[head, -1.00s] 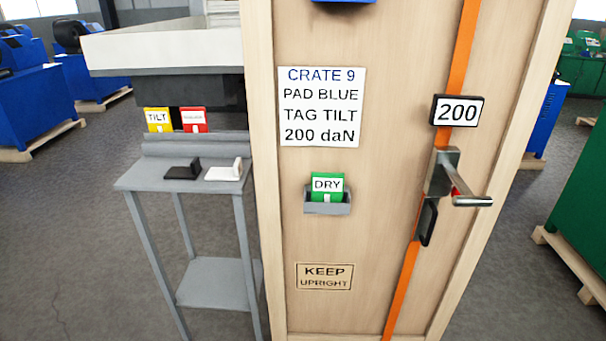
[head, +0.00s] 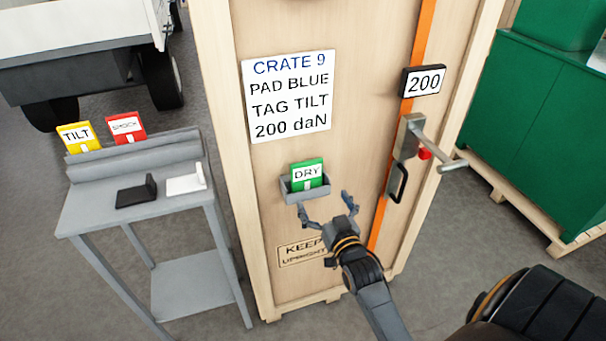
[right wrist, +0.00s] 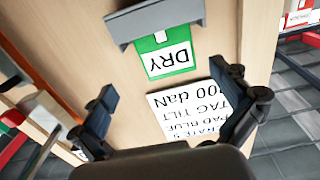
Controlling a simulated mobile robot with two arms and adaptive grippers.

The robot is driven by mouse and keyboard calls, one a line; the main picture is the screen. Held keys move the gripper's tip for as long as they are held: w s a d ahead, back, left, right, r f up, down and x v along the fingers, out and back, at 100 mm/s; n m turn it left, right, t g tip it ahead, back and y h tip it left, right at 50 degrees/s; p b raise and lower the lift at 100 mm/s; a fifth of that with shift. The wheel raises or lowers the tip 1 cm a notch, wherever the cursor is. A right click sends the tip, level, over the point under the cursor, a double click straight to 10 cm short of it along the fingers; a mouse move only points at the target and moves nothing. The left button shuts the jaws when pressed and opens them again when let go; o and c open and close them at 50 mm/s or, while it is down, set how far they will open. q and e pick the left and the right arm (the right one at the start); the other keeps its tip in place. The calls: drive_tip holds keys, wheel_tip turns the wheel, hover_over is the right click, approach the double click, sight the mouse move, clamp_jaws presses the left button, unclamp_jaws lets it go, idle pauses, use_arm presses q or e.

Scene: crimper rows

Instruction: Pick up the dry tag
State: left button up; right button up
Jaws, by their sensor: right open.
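The dry tag (head: 307,174) is a green card with a white label reading DRY. It stands in a small grey holder (head: 305,193) on the front of the wooden crate. My right gripper (head: 325,204) is open and empty, just below and to the right of the holder in the head view. In the right wrist view the dry tag (right wrist: 167,55) shows upside down in its grey holder (right wrist: 180,16), ahead of the open fingers (right wrist: 172,112) and apart from them. My left gripper is not in view.
A paper sign (head: 289,94) is on the crate (head: 355,60), with an orange strap (head: 423,40), a 200 plate (head: 423,82) and a protruding lever (head: 436,145) at right. A grey stand (head: 150,215) at left holds yellow TILT (head: 77,137) and red (head: 126,128) tags and two pads.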

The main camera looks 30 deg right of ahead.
sight(307, 177)
drive_tip(key=x, duration=0.4)
drive_tip(key=shift+w+a, duration=0.2)
drive_tip(key=shift+w, duration=0.1)
drive_tip(key=shift+w+p, duration=0.15)
drive_tip(key=shift+p, duration=0.15)
drive_tip(key=shift+w+r, duration=0.1)
drive_tip(key=shift+w, duration=0.15)
drive_tip(key=p+x, duration=0.2)
drive_tip(key=x, duration=0.2)
drive_tip(key=shift+w+a+r, duration=0.1)
drive_tip(key=shift+w+r, duration=0.05)
drive_tip(key=shift+w, duration=0.2)
drive_tip(key=shift+c, duration=0.6)
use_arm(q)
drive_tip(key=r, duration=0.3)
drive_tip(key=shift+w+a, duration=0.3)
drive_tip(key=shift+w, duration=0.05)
use_arm(e)
drive_tip(key=c, duration=0.9)
